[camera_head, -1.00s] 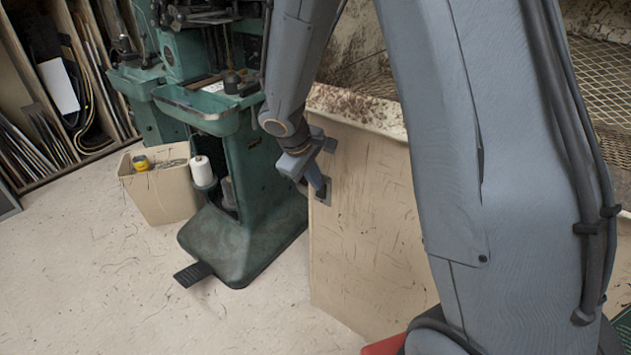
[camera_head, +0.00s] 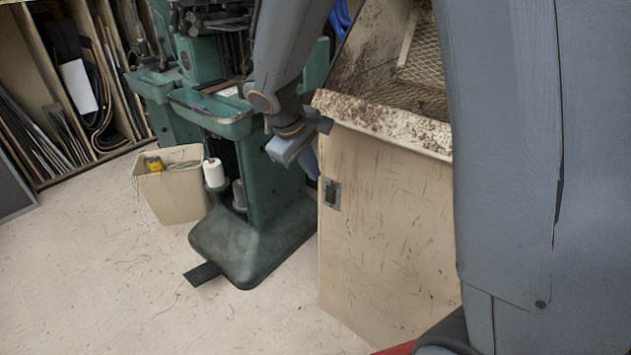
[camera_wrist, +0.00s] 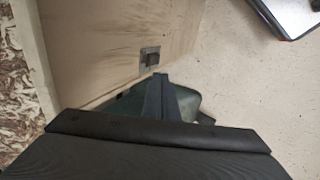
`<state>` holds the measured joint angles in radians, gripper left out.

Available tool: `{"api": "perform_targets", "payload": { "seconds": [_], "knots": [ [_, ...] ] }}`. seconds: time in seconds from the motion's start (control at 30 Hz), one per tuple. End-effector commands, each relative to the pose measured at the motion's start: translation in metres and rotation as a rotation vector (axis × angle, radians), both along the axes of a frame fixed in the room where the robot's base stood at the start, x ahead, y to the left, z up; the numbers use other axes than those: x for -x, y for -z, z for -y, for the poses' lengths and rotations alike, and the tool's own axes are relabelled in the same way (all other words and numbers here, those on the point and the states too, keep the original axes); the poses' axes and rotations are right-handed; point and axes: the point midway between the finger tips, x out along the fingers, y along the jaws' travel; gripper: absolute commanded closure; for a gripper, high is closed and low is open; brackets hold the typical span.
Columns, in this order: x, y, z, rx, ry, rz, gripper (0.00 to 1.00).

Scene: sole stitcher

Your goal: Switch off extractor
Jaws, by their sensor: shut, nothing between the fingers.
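The extractor (camera_head: 385,240) is a beige cabinet with a scuffed side panel and a mesh bed on top, its rim covered in brown debris. A small dark switch on a grey plate (camera_head: 331,194) sits on its side panel near the left edge. The switch plate also shows in the wrist view (camera_wrist: 150,58). I cannot tell its on or off position. My gripper (camera_head: 309,162) is shut and empty, a little above and left of the switch, apart from it. In the wrist view its closed fingers (camera_wrist: 159,80) point just below the switch plate.
A green stitching machine (camera_head: 250,215) with a black pedal (camera_head: 202,273) stands left of the extractor. A beige bin (camera_head: 172,190) and a rack of sheets (camera_head: 60,110) are further left. The floor in front is clear.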

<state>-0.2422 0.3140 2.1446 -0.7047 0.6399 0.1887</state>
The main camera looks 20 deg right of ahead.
Motion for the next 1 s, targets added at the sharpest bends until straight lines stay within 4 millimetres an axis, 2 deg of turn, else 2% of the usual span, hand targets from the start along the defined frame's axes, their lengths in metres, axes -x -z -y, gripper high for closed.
{"api": "perform_targets", "payload": {
  "seconds": [0.1,0.2,0.57,0.67,0.77,0.9,1.0],
  "knots": [
    [0.001,-0.015,-0.002,0.000,-0.001,0.002,1.00],
    [0.002,-0.021,-0.003,0.000,-0.001,0.000,1.00],
    [0.003,-0.023,-0.004,0.000,-0.002,-0.001,1.00],
    [0.010,-0.026,-0.001,-0.011,0.016,-0.007,1.00],
    [0.039,-0.035,0.009,-0.057,0.082,-0.031,1.00],
    [0.109,-0.054,0.024,-0.177,0.252,-0.080,1.00],
    [0.158,-0.066,0.028,-0.266,0.382,-0.106,1.00]
  ]
}}
